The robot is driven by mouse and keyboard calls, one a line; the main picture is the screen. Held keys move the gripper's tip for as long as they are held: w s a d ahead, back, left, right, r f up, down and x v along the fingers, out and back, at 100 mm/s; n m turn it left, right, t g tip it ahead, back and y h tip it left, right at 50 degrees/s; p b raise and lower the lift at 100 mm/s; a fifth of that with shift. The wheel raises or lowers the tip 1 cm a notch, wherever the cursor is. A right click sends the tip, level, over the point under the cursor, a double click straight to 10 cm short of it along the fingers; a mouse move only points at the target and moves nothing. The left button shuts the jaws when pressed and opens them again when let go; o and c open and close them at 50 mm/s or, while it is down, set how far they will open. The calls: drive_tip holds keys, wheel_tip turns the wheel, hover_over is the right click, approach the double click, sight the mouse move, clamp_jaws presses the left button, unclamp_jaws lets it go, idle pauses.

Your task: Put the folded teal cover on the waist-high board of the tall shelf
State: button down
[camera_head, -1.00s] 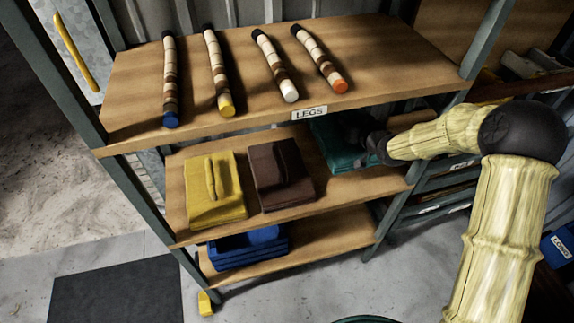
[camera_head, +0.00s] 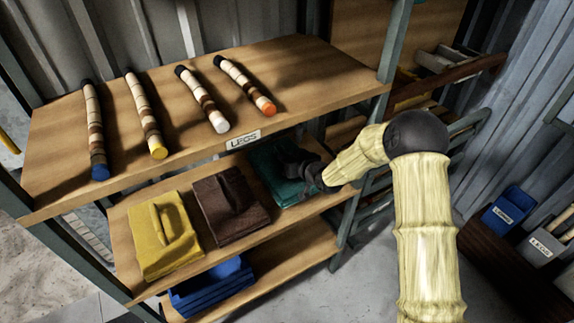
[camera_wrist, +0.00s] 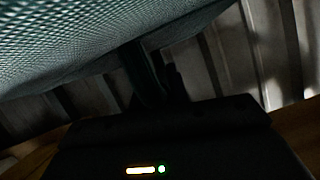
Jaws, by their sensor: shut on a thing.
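The folded teal cover (camera_head: 273,163) is at the right end of the tall shelf's middle board (camera_head: 122,238), below the top board. My gripper (camera_head: 308,172) is shut on the cover's right side. In the wrist view the teal woven cloth (camera_wrist: 95,35) fills the upper left, with the dark gripper body below it. The head view does not show clearly whether the cover rests fully on the board. The fingertips are partly hidden in shadow.
A brown folded cover (camera_head: 228,208) and a yellow folded cover (camera_head: 163,235) lie left of the teal one. Blue folded cloth (camera_head: 210,288) lies on the board below. A shelf post (camera_head: 394,45) stands at right.

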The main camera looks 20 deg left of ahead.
drive_tip(key=shift+f, duration=1.55)
drive_tip(key=shift+f, duration=0.2)
drive_tip(key=c, duration=1.4)
unclamp_jaws()
drive_tip(key=shift+o, duration=0.2)
drive_tip(key=shift+r, duration=0.2)
drive_tip(key=v, duration=1.2)
